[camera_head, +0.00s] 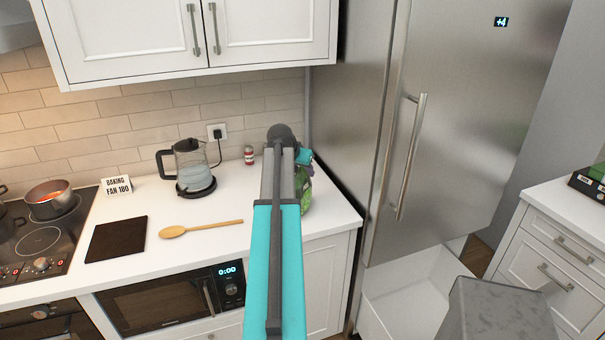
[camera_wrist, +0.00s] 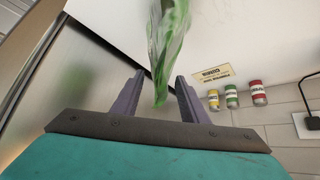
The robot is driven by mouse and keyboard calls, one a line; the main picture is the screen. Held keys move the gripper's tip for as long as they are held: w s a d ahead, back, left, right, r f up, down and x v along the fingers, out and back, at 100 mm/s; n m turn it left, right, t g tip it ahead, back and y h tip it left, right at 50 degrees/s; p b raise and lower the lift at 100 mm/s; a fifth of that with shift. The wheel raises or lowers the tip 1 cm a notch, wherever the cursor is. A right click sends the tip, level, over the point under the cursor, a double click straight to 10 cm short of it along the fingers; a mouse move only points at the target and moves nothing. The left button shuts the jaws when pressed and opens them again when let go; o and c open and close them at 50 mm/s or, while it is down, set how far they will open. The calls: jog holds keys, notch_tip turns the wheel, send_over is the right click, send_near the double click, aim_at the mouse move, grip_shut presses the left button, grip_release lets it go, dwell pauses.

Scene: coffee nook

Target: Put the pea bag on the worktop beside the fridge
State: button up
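The green pea bag (camera_head: 306,192) is at the right end of the white worktop (camera_head: 232,262), close to the fridge (camera_head: 462,110). It appears to stand on the worktop, partly hidden behind my arm in the head view. In the wrist view, the pea bag (camera_wrist: 173,40) reaches in between the fingers of my gripper (camera_wrist: 159,78). The fingers are apart, with a visible gap on each side of the bag. The wrist picture is upside down, with the worktop at the top and the fridge side at the left.
A white drawer (camera_head: 400,300) stands open below the fridge door. On the worktop are a kettle (camera_head: 192,170), a wooden spoon (camera_head: 200,229), a dark board (camera_head: 117,239), a sign (camera_head: 117,186) and small jars (camera_wrist: 232,97). A hob with a pan (camera_head: 50,200) is at the left.

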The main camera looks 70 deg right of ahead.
jog(key=shift+b+v, duration=1.35)
jog(key=shift+v, duration=4.05)
notch_tip(320, 180, up, 10)
jog(key=p, duration=1)
